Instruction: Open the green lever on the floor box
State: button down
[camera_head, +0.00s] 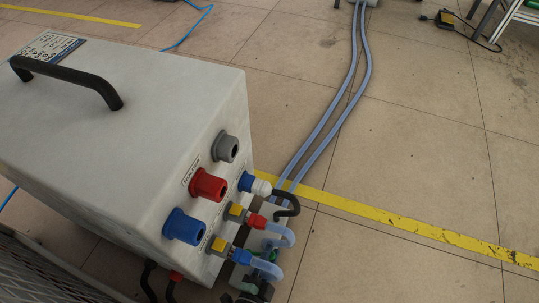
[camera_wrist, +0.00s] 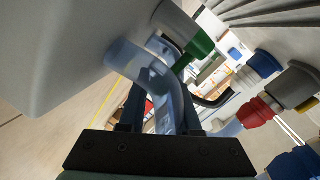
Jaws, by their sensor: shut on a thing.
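The green lever (camera_wrist: 182,64) sticks out from a green fitting (camera_wrist: 200,42) on a grey connector in the wrist view. Green parts by the small grey floor box (camera_head: 270,217) show in the head view, partly hidden by hoses. My gripper (camera_wrist: 163,98) is low beside the floor box, its dark fingers set apart with a clear bluish hose (camera_wrist: 172,92) between them. The fingers appear shut on this hose. The lever lies just beyond the fingertips, near the right finger; whether it is touched cannot be told.
A large grey machine (camera_head: 120,110) with a black handle stands at left, with red (camera_head: 208,186) and blue (camera_head: 184,227) connectors close by. Two long bluish hoses (camera_head: 330,125) run back along the floor.

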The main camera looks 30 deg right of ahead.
jog(key=shift+w, duration=0.1)
jog(key=c, duration=0.9)
grip_release()
jog(key=p+v, duration=0.2)
jog(key=v, duration=0.5)
jog(key=shift+s+a, duration=0.15)
jog(key=shift+s, duration=0.1)
